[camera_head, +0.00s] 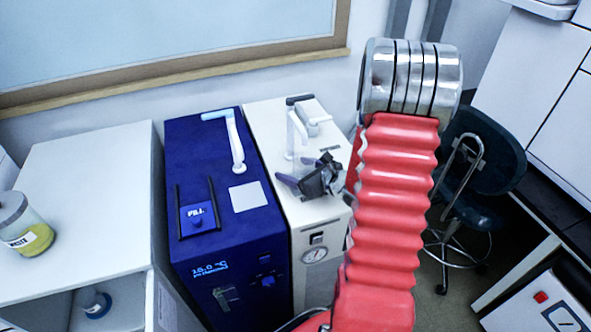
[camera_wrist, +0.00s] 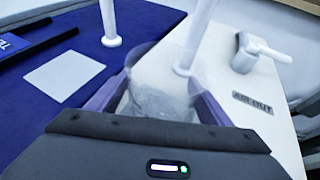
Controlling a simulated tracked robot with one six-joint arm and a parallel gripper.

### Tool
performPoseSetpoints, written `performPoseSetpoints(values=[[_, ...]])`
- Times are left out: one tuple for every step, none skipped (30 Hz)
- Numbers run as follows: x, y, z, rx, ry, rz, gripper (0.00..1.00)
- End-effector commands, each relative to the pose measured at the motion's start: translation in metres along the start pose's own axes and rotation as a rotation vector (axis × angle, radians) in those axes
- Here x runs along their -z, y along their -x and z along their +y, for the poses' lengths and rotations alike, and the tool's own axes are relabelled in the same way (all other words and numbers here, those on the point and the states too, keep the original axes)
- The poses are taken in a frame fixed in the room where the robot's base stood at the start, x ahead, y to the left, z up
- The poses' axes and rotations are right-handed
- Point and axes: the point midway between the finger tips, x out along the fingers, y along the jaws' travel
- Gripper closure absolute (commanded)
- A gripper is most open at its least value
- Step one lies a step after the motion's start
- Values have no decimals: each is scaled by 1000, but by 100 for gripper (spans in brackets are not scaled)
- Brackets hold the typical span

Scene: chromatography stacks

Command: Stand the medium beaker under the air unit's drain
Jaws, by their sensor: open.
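The medium beaker (camera_wrist: 160,98) is clear and shows in the wrist view between the two purple fingers of my gripper (camera_wrist: 163,88). It appears to stand on the white top of the air unit (camera_wrist: 216,80). In the head view my gripper (camera_head: 308,178) is over the air unit (camera_head: 310,214), below the drain pipe (camera_head: 291,135).
A blue unit (camera_head: 218,240) with its own white pipe (camera_head: 236,150) and a pale square plate (camera_head: 248,196) stands left of the air unit. A white cabinet (camera_head: 85,190) carries a waste jar (camera_head: 24,228). A grey fitting (camera_wrist: 250,53) sits near the "AIR OUT" label (camera_wrist: 253,103).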

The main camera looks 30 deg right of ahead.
Motion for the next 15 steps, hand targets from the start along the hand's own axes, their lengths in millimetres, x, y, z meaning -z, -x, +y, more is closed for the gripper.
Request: performPoseSetpoints(values=[[0,0,0,0,0,0,27],[0,0,0,0,0,0,27],[0,0,0,0,0,0,27],[0,0,0,0,0,0,27],[0,0,0,0,0,0,27],[-1,0,0,0,0,0,27],[-1,0,0,0,1,0,27],[-2,1,0,0,1,-1,27],[-2,2,0,1,1,-1,27],[-2,4,0,1,1,-1,27],[-2,7,0,1,1,0,27],[-2,11,-1,2,0,0,27],[-2,14,-1,1,0,0,27],[-2,18,-1,1,0,-1,27],[-3,23,-1,2,1,-1,27]])
